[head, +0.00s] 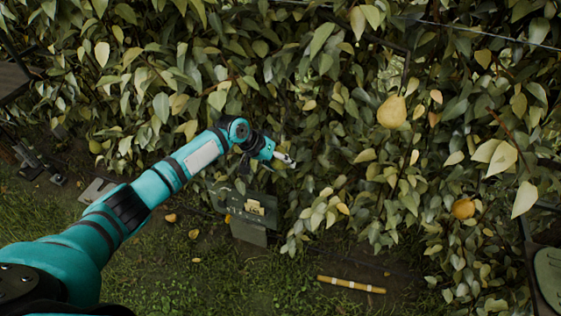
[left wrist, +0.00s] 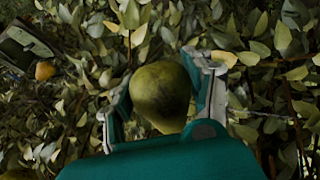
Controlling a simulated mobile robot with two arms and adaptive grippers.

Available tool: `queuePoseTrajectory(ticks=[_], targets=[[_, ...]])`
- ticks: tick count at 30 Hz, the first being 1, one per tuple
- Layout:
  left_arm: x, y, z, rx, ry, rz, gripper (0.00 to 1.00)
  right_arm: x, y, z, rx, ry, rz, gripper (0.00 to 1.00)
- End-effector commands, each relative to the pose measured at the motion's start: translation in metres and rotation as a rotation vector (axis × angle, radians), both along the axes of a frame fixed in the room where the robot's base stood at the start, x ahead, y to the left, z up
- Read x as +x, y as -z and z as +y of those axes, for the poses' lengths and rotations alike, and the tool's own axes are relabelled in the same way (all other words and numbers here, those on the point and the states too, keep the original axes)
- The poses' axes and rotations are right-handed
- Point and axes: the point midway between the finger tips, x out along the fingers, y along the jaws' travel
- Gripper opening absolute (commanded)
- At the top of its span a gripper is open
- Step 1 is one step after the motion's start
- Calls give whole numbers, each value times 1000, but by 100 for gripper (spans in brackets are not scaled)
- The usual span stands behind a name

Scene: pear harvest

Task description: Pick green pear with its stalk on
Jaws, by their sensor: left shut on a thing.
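A green pear (left wrist: 162,92) with a dull, slightly mottled skin fills the middle of the left wrist view. My left gripper (left wrist: 158,82) is shut on it, with one finger on each side. Its stalk cannot be made out. In the head view my left gripper (head: 285,158) reaches into the leaves near the middle, and the green pear cannot be made out there. My right gripper is in neither view.
Dense foliage surrounds the gripper. A yellow pear (head: 391,112) hangs to the right, and an orange-yellow fruit (head: 463,208) hangs lower right. A dark box-like sign (head: 249,232) stands below the gripper. A yellow banded stick (head: 351,284) lies on the ground.

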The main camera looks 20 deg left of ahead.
Motion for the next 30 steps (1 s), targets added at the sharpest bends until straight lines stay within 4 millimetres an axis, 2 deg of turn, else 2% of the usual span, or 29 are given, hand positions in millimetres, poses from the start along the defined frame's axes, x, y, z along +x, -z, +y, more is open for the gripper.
queuePoseTrajectory(ticks=[13,24,30], targets=[[-25,3,-7,0,0,2,17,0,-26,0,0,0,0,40],[-45,9,-13,0,0,0,17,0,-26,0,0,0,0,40],[-47,9,-13,0,0,-1,17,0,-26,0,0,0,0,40]])
